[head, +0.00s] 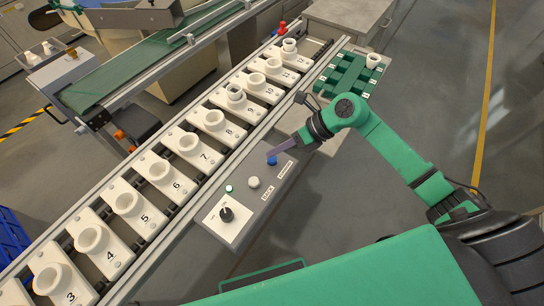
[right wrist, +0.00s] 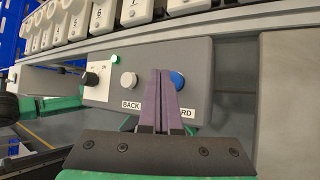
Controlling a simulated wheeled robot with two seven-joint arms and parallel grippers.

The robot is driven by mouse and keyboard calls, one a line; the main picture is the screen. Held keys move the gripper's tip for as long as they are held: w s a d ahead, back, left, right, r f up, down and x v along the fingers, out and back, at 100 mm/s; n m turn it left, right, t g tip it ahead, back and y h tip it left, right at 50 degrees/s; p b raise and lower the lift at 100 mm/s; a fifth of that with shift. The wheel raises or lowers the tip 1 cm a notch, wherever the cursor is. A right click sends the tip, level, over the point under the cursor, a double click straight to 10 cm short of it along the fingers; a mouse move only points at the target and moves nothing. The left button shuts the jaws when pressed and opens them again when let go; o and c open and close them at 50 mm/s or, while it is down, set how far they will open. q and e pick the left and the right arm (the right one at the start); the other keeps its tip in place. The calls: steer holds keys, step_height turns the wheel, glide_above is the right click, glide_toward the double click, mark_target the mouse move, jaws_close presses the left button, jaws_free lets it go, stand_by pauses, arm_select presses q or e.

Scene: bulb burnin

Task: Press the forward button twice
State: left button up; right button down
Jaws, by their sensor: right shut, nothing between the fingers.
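The grey control box (head: 238,222) stands beside the row of numbered holders. Its blue button (head: 272,160) is at the far end, by the label FORWARD; it also shows in the right wrist view (right wrist: 178,80). A white button (head: 254,182) by the label BACK is next to it, also in the right wrist view (right wrist: 129,81). My right gripper (head: 270,153) is shut and empty, its purple fingers close to the blue button. In the right wrist view the fingers (right wrist: 160,74) partly hide the FORWARD label and overlap the blue button's left side. I cannot tell whether they touch it. My left gripper is out of view.
A green light (head: 229,188) and a black knob (head: 226,213) are on the same box. Numbered white holders (head: 140,211) run diagonally along a rail behind it. A green tray (head: 349,75) with a white piece (head: 373,60) stands beyond my right arm. Open floor lies to the right.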

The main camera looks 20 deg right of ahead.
mark_target(276, 159)
stand_by(0.8)
steer(key=shift+f+b, duration=0.4)
steer(key=shift+b, duration=0.05)
steer(key=shift+f+b, duration=0.5)
stand_by(0.4)
steer(key=shift+r+p, duration=0.6)
steer(key=shift+r, duration=0.3)
step_height(276, 159, up, 5)
steer(key=p, duration=0.3)
steer(key=shift+r+p, duration=0.1)
steer(key=shift+p, duration=0.2)
